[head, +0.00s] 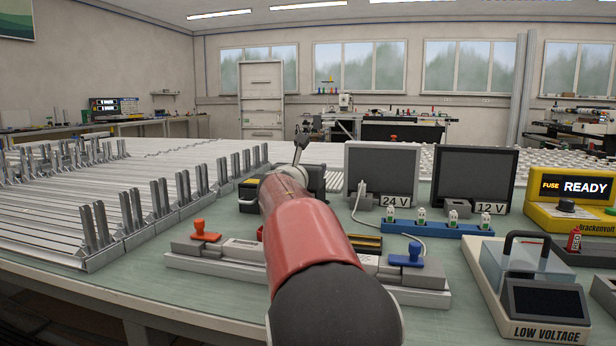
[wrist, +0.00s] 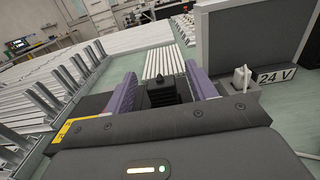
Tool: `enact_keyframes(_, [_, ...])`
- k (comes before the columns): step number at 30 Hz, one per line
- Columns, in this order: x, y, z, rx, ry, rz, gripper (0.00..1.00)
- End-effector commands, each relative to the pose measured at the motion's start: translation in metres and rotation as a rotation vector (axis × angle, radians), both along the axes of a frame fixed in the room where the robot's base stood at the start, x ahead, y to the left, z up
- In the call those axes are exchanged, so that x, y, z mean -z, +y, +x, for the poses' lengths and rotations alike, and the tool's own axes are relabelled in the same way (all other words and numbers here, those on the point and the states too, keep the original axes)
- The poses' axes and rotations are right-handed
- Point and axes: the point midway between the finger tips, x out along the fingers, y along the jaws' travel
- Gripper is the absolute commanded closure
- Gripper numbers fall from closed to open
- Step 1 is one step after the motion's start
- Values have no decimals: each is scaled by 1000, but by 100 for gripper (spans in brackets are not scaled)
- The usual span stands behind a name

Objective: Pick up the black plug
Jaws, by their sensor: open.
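In the wrist view my gripper (wrist: 161,90) is open, with one purple finger on the left and one on the right. A black ribbed block with a small dark knob on top, apparently the black plug (wrist: 160,92), shows between the fingers. I cannot tell whether either finger touches it. Its lower part is hidden by my gripper's dark body. In the head view my red arm reaches over the bench and covers most of this spot. A black device (head: 313,181) shows beside the arm's far end; the plug itself cannot be made out there.
A grey-framed screen (head: 381,172) with a 24 V sign stands close right of my gripper. A blue socket strip (head: 436,228) lies in front of the screens. Metal rails with upright posts (head: 130,212) fill the left. A grey fixture (head: 420,282) with orange and blue handles lies under my arm.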

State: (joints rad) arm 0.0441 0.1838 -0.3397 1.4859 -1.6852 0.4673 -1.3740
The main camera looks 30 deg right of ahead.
Motion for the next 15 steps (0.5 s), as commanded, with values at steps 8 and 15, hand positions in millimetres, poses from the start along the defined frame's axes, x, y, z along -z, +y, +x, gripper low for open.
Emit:
enact_keyframes(8, [0, -7, 6, -1, 0, 0, 44])
enact_keyframes(15, [0, -7, 6, -1, 0, 0, 67])
